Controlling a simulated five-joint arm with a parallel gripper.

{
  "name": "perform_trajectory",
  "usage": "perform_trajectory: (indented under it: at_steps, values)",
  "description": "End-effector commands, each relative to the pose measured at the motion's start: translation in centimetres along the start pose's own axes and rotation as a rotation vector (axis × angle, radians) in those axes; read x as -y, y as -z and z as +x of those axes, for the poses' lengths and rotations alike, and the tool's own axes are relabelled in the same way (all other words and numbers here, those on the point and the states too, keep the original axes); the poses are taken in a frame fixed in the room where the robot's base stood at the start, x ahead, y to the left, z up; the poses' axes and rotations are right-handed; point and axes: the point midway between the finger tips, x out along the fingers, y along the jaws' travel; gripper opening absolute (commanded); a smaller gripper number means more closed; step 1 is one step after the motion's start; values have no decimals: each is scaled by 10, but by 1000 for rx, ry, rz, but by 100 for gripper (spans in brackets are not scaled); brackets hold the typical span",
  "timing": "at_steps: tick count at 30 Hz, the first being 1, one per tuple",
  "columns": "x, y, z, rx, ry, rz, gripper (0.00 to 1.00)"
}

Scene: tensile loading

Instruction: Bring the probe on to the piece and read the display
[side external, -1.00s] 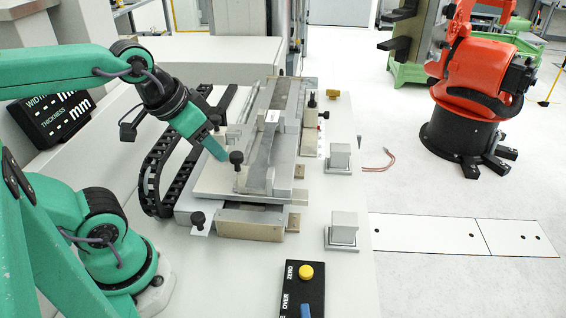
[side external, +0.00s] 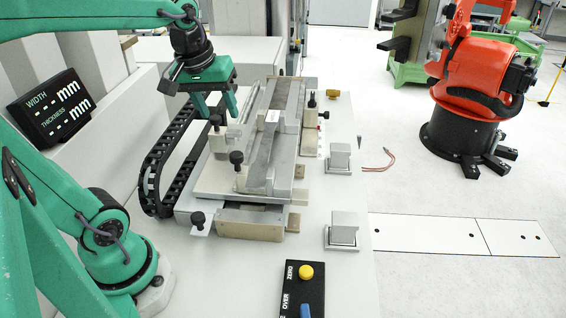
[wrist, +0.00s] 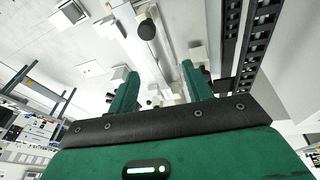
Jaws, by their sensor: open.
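The display (side external: 52,102) at the left shows WIDTH and THICKNESS in mm, with dashes for both values. The piece looks to be the long flat grey bar (side external: 262,155) lying along the metal measuring fixture (side external: 225,180); a small white label sits on it. Black knobs (side external: 236,158) stand at the fixture's left side; I cannot tell which part is the probe. My gripper (side external: 215,110) is open and empty above the fixture's far left part, left of the bar. In the wrist view my gripper's fingers (wrist: 160,78) are apart, with the fixture beyond them.
A black cable chain (side external: 165,155) runs along the fixture's left. A control box (side external: 305,290) with a yellow ZERO button and a blue lever stands in front. Two metal blocks (side external: 340,157) sit to the right. An orange robot (side external: 470,85) stands beyond on the floor.

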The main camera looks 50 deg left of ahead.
Motion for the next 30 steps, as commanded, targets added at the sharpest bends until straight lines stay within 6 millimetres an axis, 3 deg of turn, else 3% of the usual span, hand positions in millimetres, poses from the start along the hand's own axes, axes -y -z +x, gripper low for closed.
perform_trajectory:
  at_steps: [6, 15, 21, 30]
  values:
    - [18, 46, 9, 74, 75, -314, 50]
    - [53, 99, 29, 152, 178, -713, 50]
    - [69, 116, 38, 177, 219, -862, 50]
    - [72, 119, 40, 182, 227, -893, 50]
